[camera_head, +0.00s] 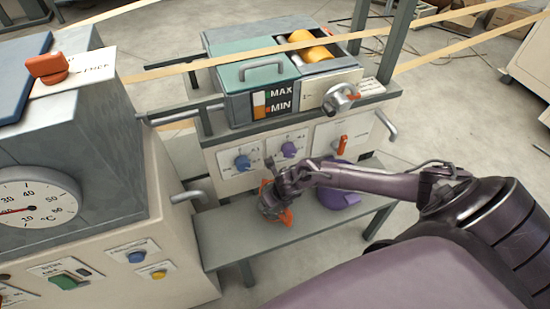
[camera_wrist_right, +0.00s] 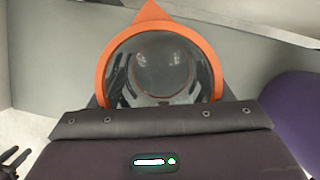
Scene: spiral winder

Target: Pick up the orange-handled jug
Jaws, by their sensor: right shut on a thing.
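The orange-handled jug (camera_head: 287,217) stands on the low grey bench in the head view, mostly hidden by my right gripper (camera_head: 272,197). In the right wrist view the jug (camera_wrist_right: 204,56) shows from above, with an orange rim, a pointed spout at the top and a dark glassy inside. My right gripper is shut on the jug. Its fingers are mostly hidden there behind the dark gripper body, so the exact grip point cannot be seen. My left gripper is not in view.
A purple vessel (camera_head: 345,198) sits on the bench (camera_head: 225,238) just right of the jug, partly behind my right arm. The machine's panel with knobs (camera_head: 242,162) rises behind the bench. A large cabinet with a dial (camera_head: 35,198) stands at left. Yellowish strips cross above.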

